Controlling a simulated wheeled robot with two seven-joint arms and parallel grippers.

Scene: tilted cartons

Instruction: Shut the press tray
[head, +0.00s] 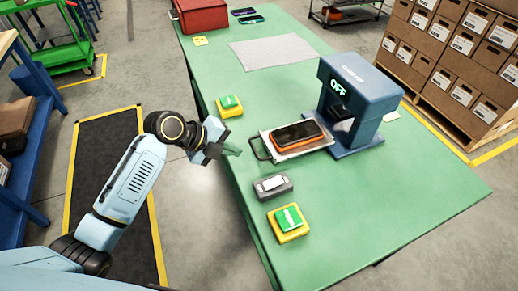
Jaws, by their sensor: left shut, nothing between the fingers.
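The blue press (355,105) stands on the green table and its display reads OFF. Its metal tray (312,146) is pulled out to the left of the press, with a wire handle (258,150) at its outer end. A dark phone-like device in an orange case (297,133) lies on the tray. My left gripper (230,150) is shut and empty, just left of the handle and apart from it, over the table's left edge. My right gripper is not in view.
Yellow-and-green button boxes stand behind (229,106) and in front (288,222) of the tray. A grey box (272,187) sits nearer me. A red case (202,15) and a grey mat (272,51) lie farther back. The table's right front is clear.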

